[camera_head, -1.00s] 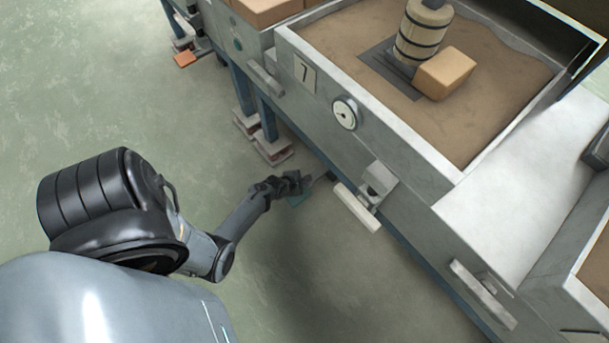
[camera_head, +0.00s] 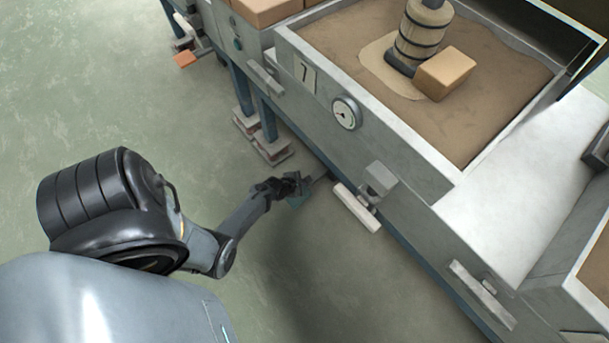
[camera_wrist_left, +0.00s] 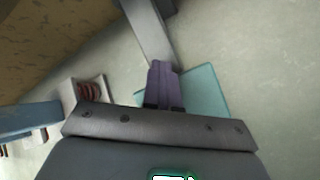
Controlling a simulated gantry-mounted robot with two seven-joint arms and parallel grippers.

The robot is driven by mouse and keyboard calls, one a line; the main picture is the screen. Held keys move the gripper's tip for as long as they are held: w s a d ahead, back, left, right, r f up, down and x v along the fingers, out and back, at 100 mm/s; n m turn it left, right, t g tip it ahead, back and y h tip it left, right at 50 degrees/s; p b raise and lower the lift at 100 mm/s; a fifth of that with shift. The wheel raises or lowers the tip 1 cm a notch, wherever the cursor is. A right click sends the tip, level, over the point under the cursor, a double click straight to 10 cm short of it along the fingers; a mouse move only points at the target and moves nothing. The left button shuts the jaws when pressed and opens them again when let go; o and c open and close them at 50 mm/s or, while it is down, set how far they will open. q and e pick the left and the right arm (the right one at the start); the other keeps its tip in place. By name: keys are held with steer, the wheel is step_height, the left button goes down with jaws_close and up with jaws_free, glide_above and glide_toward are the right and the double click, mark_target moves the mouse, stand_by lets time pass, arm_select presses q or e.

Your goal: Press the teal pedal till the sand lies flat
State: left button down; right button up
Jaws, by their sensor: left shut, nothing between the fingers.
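My left gripper (camera_head: 293,186) is shut and empty, low by the floor at the front of the sand box. The sand (camera_head: 345,35) fills a grey box marked 7, with a paler patch (camera_head: 378,68) around the foot of a banded wooden cylinder (camera_head: 420,35). The sand meets the far wall in a wavy line. My right gripper is not in view.
A tan block (camera_head: 445,74) lies on the sand beside the cylinder. A round gauge (camera_head: 346,114) and a white-handled bracket (camera_head: 357,207) are on the box front. An orange pedal (camera_head: 186,59) is farther left. The green floor at left is clear.

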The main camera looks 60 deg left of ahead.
arm_select(q)
steer(key=shift+s+f, duration=0.15)
steer(key=shift+f, duration=0.2)
stand_by(0.3)
steer(key=shift+r+p, duration=1.1)
steer(key=shift+p, duration=0.1)
step_height(320, 180, up, 3)
steer(key=p, duration=0.3)
steer(key=shift+f, duration=0.1)
steer(key=shift+s+r+p, duration=0.2)
steer(key=shift+r+p, duration=0.2)
steer(key=shift+p, duration=0.05)
steer(key=shift+w+r, duration=0.1)
steer(key=shift+w, duration=0.15)
